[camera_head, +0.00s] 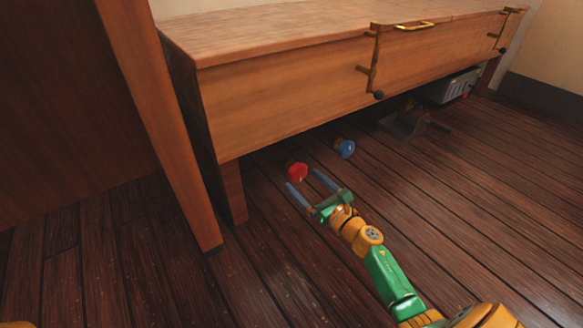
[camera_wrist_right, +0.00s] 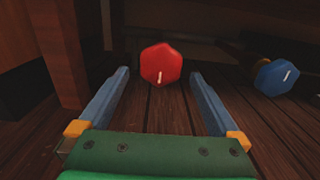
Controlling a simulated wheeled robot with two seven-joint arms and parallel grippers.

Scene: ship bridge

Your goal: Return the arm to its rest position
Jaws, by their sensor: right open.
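My right gripper (camera_head: 309,186) is low over the plank floor at the front edge of a wooden bench. Its two blue fingers are spread apart with nothing between them; they also show spread in the right wrist view (camera_wrist_right: 160,98). A red knob-like object (camera_head: 297,172) lies just beyond the fingertips. In the right wrist view the red object (camera_wrist_right: 161,64) appears ahead, between the finger lines. My right arm (camera_head: 386,272) reaches out from the lower right. My left gripper is not in view.
The wooden bench (camera_head: 290,105) overhangs the red object and a blue knob-like object (camera_head: 345,148), also in the right wrist view (camera_wrist_right: 273,77). A bench leg (camera_head: 232,192) and a wooden post (camera_head: 165,120) stand left. A grey box (camera_head: 450,88) is under the far end. Floor at right is clear.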

